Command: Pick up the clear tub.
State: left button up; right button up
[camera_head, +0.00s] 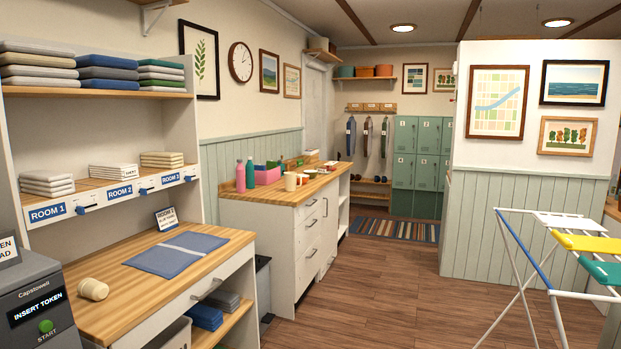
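No tub that is plainly clear shows in the head view. A pale grey-white container (172,336) sits under the wooden-topped desk at the bottom edge. It is partly hidden by the desk and cut off by the frame, and I cannot tell whether it is see-through. Neither of my grippers is in view.
The desk (120,278) at left holds a blue mat (178,254) and a cream cup (93,289) on its side. A grey token machine (40,305) stands at front left. A drying rack (545,255) stands at right. Wooden floor (385,285) lies open between.

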aim_at(323, 169)
jog(key=i+l, duration=0.15)
jog(key=i, duration=0.35)
jog(key=i+l, duration=0.15)
jog(key=i, duration=0.35)
jog(key=i+l, duration=0.15)
jog(key=i, duration=0.35)
jog(key=i+l+u, duration=0.1)
jog(key=i, duration=0.4)
jog(key=i+l, duration=0.25)
jog(key=i, duration=0.25)
jog(key=i+l, duration=0.2)
jog(key=i, duration=0.35)
jog(key=i+l, duration=0.15)
jog(key=i, duration=0.35)
jog(key=i+l+u, duration=0.1)
jog(key=i, duration=0.35)
jog(key=i+l, duration=0.05)
jog(key=l, duration=0.05)
